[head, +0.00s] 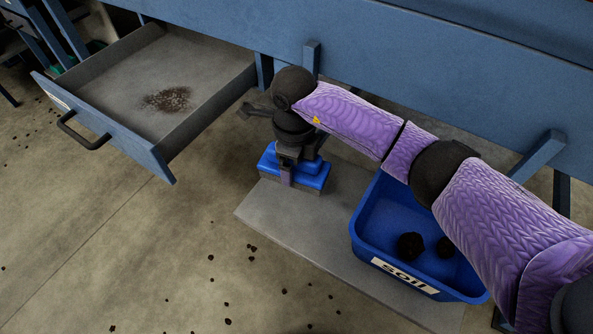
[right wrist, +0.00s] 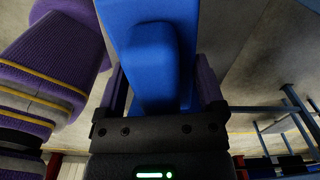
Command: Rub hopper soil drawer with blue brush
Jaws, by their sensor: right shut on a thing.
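The hopper soil drawer (head: 115,112) is pulled open at the upper left of the head view, with a dark handle on its blue front. A patch of brown soil (head: 167,99) lies on its grey floor. The blue brush (head: 315,175) stands on a grey board right of the drawer. My right gripper (head: 288,174) points down and is shut on the brush. In the right wrist view the blue brush handle (right wrist: 153,65) sits between the fingers. The brush is apart from the drawer. My left gripper is not in view.
A blue bin labelled "SOIL" (head: 365,240) with dark clods inside stands on the grey board (head: 270,215) under my right arm. The blue machine frame (head: 420,50) runs along the back. Soil crumbs dot the concrete floor.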

